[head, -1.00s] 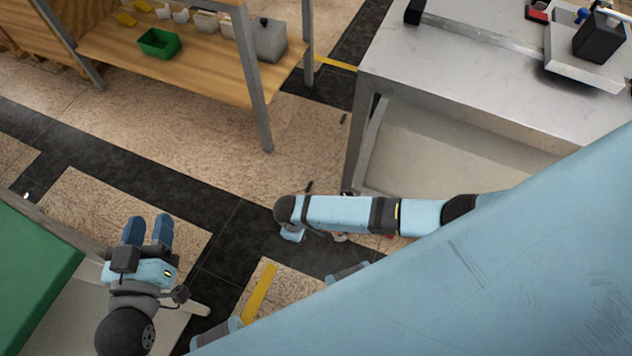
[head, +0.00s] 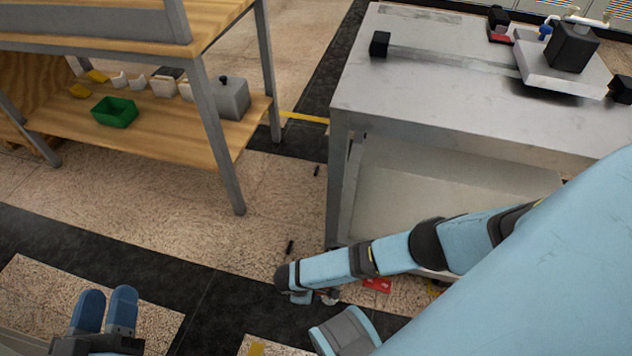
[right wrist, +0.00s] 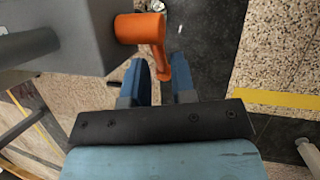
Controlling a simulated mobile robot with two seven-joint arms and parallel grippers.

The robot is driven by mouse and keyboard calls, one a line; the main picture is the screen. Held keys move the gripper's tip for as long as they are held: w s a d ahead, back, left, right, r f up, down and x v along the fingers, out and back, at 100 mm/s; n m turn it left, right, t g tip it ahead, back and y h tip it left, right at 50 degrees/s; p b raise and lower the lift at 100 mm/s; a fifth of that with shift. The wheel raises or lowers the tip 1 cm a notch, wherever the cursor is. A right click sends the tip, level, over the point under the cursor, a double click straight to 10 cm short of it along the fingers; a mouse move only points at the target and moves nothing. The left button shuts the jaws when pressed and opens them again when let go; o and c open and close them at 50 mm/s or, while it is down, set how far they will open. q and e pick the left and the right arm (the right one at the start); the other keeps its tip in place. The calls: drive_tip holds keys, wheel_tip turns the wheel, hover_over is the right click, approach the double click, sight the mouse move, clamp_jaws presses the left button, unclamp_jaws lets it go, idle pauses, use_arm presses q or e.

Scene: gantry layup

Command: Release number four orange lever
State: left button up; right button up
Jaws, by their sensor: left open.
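The orange lever (right wrist: 158,45) shows in the right wrist view, fixed to the side of a grey block-like housing (right wrist: 85,35). Its arm hangs down at the tips of my right gripper (right wrist: 160,82). The right fingers are apart, with the lever's lower part in or just beyond the gap; contact cannot be told. No number is readable by the lever. My left gripper (head: 106,310) is at the bottom left of the head view, open and empty, over the floor. The lever does not show in the head view, and the right gripper's fingers cannot be made out there.
A grey metal table (head: 440,85) stands at the right, with a lower shelf and a black-and-white device (head: 570,60) on top. A wooden bench (head: 160,130) at the left holds a green bin (head: 114,112) and a grey container (head: 231,98).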

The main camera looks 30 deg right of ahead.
use_arm(q)
drive_tip(key=shift+f+g+b, duration=0.3)
drive_tip(key=shift+f, duration=0.45)
use_arm(e)
drive_tip(key=shift+x, duration=1.05)
clamp_jaws()
use_arm(q)
drive_tip(key=shift+d, duration=0.1)
use_arm(e)
drive_tip(key=shift+w, duration=0.1)
use_arm(q)
drive_tip(key=shift+r, duration=0.3)
use_arm(e)
drive_tip(key=shift+w+a+r, duration=0.15)
drive_tip(key=shift+a, duration=0.05)
